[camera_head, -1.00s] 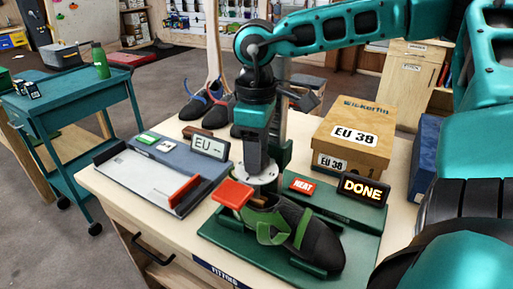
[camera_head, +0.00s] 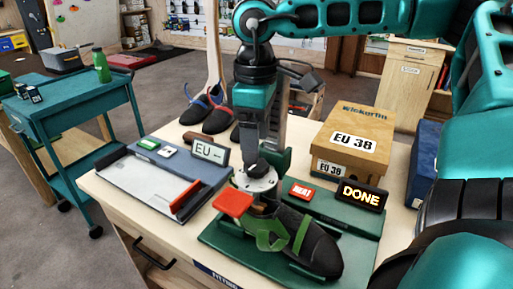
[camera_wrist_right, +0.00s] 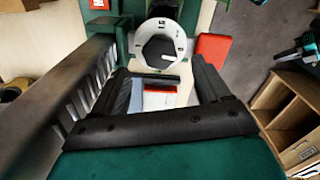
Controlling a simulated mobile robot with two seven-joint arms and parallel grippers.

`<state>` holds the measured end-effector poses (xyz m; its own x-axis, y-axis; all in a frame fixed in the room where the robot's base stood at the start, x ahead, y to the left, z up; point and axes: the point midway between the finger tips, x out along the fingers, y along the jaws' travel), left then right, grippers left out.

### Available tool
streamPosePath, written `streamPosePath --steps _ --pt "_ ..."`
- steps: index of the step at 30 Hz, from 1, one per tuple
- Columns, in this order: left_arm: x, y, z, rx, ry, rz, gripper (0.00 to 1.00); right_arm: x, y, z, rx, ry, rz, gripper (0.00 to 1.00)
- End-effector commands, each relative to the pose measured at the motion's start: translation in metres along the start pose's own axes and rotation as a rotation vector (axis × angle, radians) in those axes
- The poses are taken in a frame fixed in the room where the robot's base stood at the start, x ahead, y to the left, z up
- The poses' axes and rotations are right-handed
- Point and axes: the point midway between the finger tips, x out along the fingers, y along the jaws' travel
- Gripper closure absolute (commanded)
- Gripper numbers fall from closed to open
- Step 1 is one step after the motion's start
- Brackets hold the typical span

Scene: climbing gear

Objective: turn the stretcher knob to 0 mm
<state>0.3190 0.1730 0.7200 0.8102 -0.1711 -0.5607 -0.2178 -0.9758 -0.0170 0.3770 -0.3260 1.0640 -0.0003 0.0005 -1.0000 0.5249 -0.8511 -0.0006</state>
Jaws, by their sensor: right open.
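The stretcher knob is a black knob (camera_head: 258,169) on a round pale dial plate (camera_head: 264,184), at the back end of the green stretcher (camera_head: 225,236). A dark climbing shoe (camera_head: 319,252) with green straps is on the stretcher. My right gripper (camera_head: 250,152) points down just above and behind the knob, open and empty. In the right wrist view its open jaws (camera_wrist_right: 160,76) are short of the dial. My left gripper is not in view.
A red pad (camera_head: 232,203) stands out beside the dial. A red HEAT button (camera_head: 301,192) and a lit DONE sign (camera_head: 361,195) sit behind the shoe. A measuring tray (camera_head: 150,182) lies left. A shoe box (camera_head: 352,140) stands right.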

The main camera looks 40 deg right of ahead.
Motion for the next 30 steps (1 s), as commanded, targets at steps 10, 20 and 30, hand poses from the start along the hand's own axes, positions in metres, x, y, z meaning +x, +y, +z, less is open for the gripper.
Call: streamPosePath --steps 10,20,30 --pt "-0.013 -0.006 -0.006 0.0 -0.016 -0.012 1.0 -0.068 0.0 0.0 0.001 -0.001 -0.001 0.24" --pt "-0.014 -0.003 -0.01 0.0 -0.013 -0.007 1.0 -0.079 0.0 0.0 0.001 -0.002 -0.001 0.24" --pt "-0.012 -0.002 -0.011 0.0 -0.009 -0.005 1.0 -0.077 -0.003 -0.002 0.115 -0.007 -0.003 0.24"
